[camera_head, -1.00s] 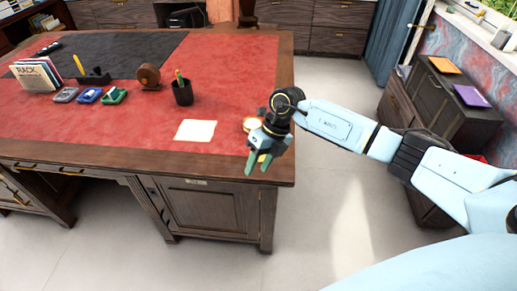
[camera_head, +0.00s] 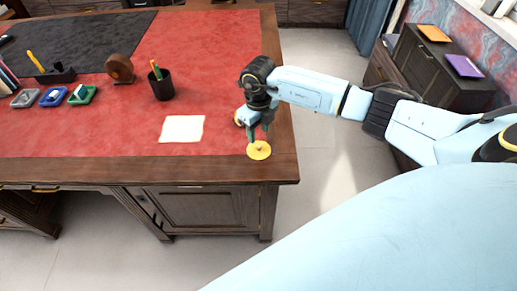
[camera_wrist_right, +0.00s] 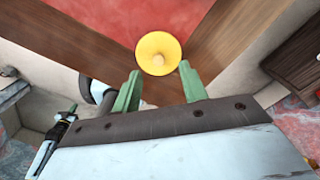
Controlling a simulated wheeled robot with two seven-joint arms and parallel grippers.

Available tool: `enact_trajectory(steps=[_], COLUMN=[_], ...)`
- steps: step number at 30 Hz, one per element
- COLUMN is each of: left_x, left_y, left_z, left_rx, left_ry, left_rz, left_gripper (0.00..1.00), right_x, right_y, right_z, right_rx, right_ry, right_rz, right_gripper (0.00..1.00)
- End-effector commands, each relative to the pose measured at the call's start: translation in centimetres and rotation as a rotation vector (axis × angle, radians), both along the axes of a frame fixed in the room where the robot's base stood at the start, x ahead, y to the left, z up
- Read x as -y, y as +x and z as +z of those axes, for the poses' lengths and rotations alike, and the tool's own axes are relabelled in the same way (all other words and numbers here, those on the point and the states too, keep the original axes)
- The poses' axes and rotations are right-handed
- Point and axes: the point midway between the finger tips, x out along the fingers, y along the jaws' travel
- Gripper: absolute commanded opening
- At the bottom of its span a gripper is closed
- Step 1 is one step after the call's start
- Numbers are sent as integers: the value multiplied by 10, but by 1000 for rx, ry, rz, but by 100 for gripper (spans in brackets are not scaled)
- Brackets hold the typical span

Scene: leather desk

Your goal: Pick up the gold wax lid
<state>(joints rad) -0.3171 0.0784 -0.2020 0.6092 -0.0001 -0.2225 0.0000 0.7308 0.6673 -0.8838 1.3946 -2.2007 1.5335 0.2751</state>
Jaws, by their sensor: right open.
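The gold wax lid (camera_head: 259,151) is a round yellow-gold disc with a small knob on top. It lies near the front right corner of the desk, on the wooden border by the red leather. In the right wrist view the gold wax lid (camera_wrist_right: 156,47) shows whole, just beyond the fingertips. My right gripper (camera_head: 258,136) is open and empty, its green fingers pointing down at the lid's far side in the head view. In the right wrist view the right gripper (camera_wrist_right: 163,80) has its fingers apart, with the lid's knob between their lines. My left gripper is not in view.
A gold-rimmed round thing (camera_head: 238,118) is partly hidden behind my right wrist. A white paper sheet (camera_head: 182,129) and a black pen cup (camera_head: 161,87) stand to the left. The desk's wooden edge (camera_head: 288,160) is close on the right. Red leather between paper and lid is clear.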

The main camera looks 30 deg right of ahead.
Motion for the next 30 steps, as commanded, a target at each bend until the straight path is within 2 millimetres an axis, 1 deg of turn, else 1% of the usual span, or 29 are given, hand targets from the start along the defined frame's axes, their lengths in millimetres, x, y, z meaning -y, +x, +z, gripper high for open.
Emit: enact_trajectory(steps=[1,3,6,9,12,20,27,30], left_x=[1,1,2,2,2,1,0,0], left_y=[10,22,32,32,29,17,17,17], left_z=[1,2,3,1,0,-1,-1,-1], left_rx=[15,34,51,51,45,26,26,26], left_ry=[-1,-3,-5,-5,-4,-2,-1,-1], left_rz=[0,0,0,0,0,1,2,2], left_gripper=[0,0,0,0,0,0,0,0], right_x=[0,-1,-3,-3,-3,-2,-2,-2], right_y=[-1,-3,-6,-6,-6,-5,-5,-5], right_z=[-4,-12,-28,-43,-51,-52,-52,-52], right_rx=[-2,-5,-6,-3,-2,-1,-1,-1], right_ry=[1,1,2,1,1,1,1,1], right_rz=[-1,-1,-1,-2,-1,-1,-1,-1], right_gripper=[43,43,43,43,43,43,12,0])
